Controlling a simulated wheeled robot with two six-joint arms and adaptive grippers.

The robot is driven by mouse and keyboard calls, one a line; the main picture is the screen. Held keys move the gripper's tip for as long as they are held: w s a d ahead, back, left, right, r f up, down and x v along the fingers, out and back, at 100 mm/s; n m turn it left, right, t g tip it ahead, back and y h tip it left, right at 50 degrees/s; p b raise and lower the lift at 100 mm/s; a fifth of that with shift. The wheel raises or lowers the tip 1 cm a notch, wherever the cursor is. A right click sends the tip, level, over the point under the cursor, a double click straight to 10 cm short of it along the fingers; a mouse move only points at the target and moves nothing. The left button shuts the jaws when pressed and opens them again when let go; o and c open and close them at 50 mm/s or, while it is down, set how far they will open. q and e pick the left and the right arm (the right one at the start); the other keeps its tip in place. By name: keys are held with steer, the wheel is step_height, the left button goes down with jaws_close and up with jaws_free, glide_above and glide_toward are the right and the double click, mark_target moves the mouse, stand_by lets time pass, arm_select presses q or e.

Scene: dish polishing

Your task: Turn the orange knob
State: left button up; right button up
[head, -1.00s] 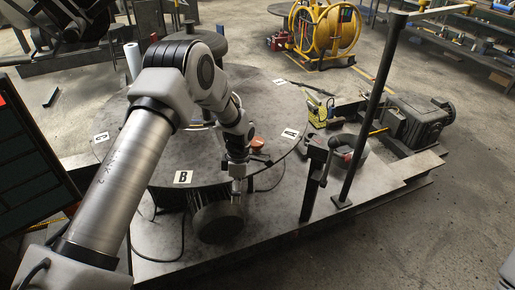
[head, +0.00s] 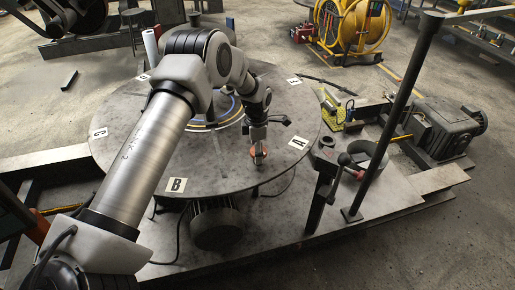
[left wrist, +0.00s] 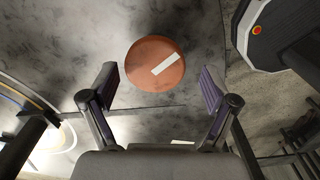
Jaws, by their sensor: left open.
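The orange knob (left wrist: 142,78) shows in the left wrist view as a round orange disc with a white bar across it. In the head view the knob (head: 258,151) is partly hidden by my left gripper (head: 256,145). It sits at the edge of the round grey table (head: 215,170), near the label A. In the left wrist view my left gripper (left wrist: 157,88) is open, with its two fingers apart on either side of the knob's near part. Nothing is between the fingers that looks gripped. My right gripper is in neither view.
White labels A (head: 298,143) and B (head: 176,185) lie on the round table. A dark post (head: 395,115) and a lever stand (head: 322,185) rise to the right. A motor (head: 445,128) sits farther right.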

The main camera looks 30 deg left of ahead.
arm_select(q)
steer(key=shift+w+f, duration=0.6)
steer(key=shift+w, duration=0.2)
steer(key=shift+s+r, duration=0.55)
steer(key=shift+s, duration=0.1)
steer(key=c, duration=1)
steer(key=shift+c, duration=0.8)
steer(key=shift+w+f, duration=0.1)
steer(key=shift+f, duration=0.05)
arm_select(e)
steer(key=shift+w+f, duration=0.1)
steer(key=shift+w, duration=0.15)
arm_select(q)
steer(key=shift+m, duration=0.3)
